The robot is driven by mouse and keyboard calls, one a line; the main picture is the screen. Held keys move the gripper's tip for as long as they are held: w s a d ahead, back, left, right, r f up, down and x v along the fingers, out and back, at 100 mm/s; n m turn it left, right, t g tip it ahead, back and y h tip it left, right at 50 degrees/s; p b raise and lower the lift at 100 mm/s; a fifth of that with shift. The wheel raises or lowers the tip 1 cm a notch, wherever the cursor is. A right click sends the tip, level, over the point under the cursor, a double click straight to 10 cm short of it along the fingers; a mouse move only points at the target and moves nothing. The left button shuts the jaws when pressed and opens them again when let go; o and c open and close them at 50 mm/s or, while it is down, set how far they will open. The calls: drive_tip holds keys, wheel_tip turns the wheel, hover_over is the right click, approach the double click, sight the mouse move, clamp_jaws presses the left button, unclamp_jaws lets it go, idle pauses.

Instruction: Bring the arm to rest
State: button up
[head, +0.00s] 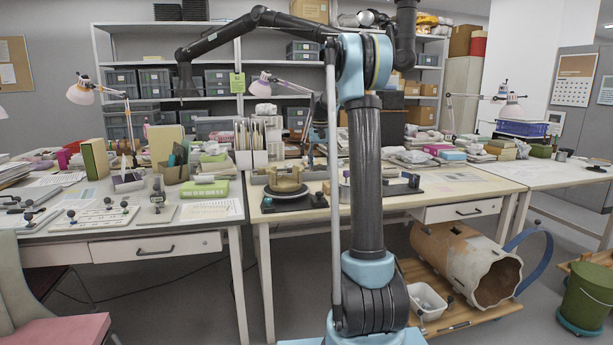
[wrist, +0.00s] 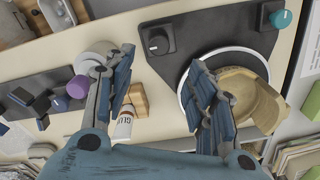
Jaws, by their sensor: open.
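My gripper (wrist: 161,58) shows in the wrist view with its two blue-grey fingers spread wide apart. Nothing is held between them. It is above the work table. A tan pottery vessel (wrist: 254,98) with a broken rim sits on a round turntable (wrist: 225,57) at the right, partly behind the right finger. A white glue tube (wrist: 124,122) lies beside the left finger. In the head view the vessel (head: 286,180) stands on its turntable at the middle table. My arm's upright link fills the centre there, and I cannot make out the gripper clearly.
A black dial box (wrist: 158,41) adjoins the turntable. In the head view, desk lamps (head: 82,92) and crowded tables flank my arm. A large clay vessel (head: 455,262) lies on a low wooden platform.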

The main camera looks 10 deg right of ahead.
drive_tip(key=s+n+t, duration=0.1)
drive_tip(key=s+n, duration=0.1)
drive_tip(key=s, duration=2.6)
drive_tip(key=s+f+n, duration=0.1)
drive_tip(key=s+f, duration=0.7)
drive_tip(key=s, duration=0.3)
drive_tip(key=s+f+t, duration=0.1)
drive_tip(key=s+f, duration=0.8)
drive_tip(key=s, duration=0.1)
drive_tip(key=shift+s+n, duration=0.35)
drive_tip(key=shift+n, duration=0.05)
drive_tip(key=shift+w+f, duration=0.25)
drive_tip(key=shift+w, duration=0.15)
